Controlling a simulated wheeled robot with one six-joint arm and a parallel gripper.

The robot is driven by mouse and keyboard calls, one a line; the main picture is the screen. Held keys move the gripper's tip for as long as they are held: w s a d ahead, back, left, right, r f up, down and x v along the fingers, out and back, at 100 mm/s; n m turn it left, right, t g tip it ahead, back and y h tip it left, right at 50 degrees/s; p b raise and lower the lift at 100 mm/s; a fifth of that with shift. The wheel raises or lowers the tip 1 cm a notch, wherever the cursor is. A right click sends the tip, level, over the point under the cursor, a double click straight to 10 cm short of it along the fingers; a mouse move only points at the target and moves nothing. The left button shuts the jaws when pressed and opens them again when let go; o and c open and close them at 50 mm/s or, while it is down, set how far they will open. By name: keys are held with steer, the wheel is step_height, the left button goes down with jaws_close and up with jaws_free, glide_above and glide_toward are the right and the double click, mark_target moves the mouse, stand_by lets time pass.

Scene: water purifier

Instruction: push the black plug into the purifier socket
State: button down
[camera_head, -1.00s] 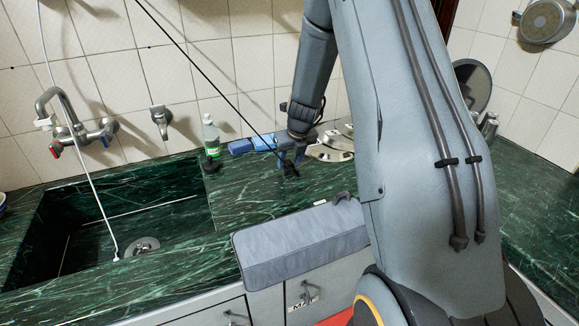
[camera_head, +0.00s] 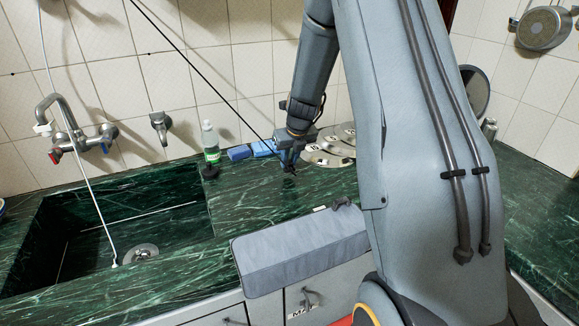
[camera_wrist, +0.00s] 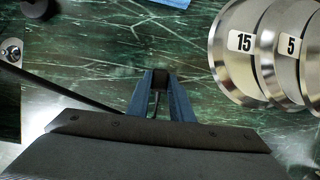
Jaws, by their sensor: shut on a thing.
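My gripper (camera_head: 289,166) hangs over the green marble counter, pointing down, with its blue fingers close together. In the wrist view the blue fingers (camera_wrist: 161,82) are shut on a small dark piece, the black plug, which is mostly hidden between them. A thin black cable (camera_head: 200,73) runs from the upper left down to the gripper; in the wrist view it comes in from the left (camera_wrist: 65,92). The plug's dark end (camera_head: 290,172) shows just under the fingertips in the head view. I cannot make out the purifier or its socket in either view.
Round steel plates (camera_head: 330,148) marked 15 and 5 lie to the right of the gripper. Blue sponges (camera_head: 238,153) and a bottle (camera_head: 210,142) stand left, near the sink (camera_head: 120,220). A grey box-like object (camera_head: 300,250) is at the counter front.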

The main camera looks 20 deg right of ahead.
mark_target(289, 162)
step_height(289, 162, up, 8)
steer(key=shift+f+b, duration=0.25)
steer(key=shift+b, duration=0.2)
stand_by(0.3)
